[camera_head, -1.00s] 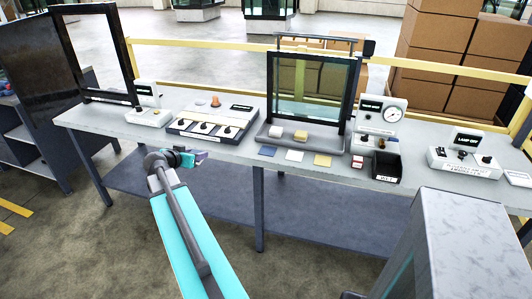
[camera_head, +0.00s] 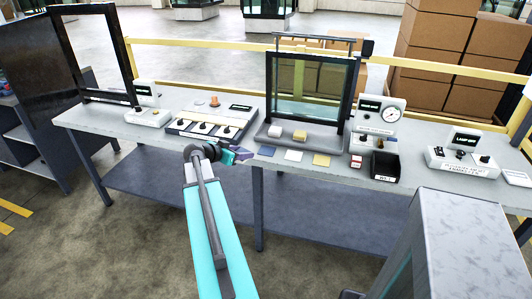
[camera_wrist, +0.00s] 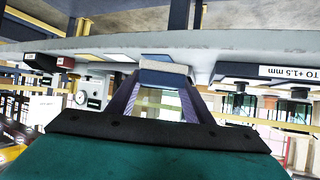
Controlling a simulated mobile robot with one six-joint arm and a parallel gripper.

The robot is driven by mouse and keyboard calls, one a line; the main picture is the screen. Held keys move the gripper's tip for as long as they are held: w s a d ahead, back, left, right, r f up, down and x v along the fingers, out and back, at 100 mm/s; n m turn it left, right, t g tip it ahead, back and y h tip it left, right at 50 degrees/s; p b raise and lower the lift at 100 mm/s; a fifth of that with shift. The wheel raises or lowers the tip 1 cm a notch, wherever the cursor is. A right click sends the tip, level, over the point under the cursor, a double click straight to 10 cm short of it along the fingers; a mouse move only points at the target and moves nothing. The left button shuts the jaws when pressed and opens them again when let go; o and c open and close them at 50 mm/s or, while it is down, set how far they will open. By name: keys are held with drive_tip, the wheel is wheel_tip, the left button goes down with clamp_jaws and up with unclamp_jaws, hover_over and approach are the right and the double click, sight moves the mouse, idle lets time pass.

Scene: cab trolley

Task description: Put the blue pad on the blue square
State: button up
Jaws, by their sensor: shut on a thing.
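My gripper (camera_head: 243,154) is shut on the blue pad (camera_wrist: 161,78), which shows between the two fingertips in the wrist view with a pale grey layer along one side. In the head view the pad is too small and covered to make out clearly. The blue square (camera_head: 267,151) lies flat on the bench near its front edge, bare, a little to the right of my gripper. My gripper is at the bench's front edge, left of the square. The wrist view is upside down.
A white square (camera_head: 294,155) and a yellow square (camera_head: 322,160) lie right of the blue one. Behind them a grey tray (camera_head: 262,137) bears a white pad (camera_head: 275,131) and a yellow pad (camera_head: 300,136), before a framed glass panel (camera_head: 310,85). A switch panel (camera_head: 212,120) stands left; a black bin (camera_head: 385,168) stands right.

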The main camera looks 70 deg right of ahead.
drive_tip(key=p, duration=0.5)
hover_over(267, 151)
drive_tip(key=shift+d+f, duration=0.1)
drive_tip(key=shift+f, duration=0.55)
drive_tip(key=shift+d+f, duration=0.1)
drive_tip(key=shift+f+p, duration=0.1)
drive_tip(key=shift+p, duration=0.2)
drive_tip(key=shift+f+p, duration=0.75)
drive_tip(key=shift+f, duration=0.9)
drive_tip(key=shift+f, duration=0.1)
drive_tip(key=o, duration=1)
drive_tip(key=shift+o, duration=0.2)
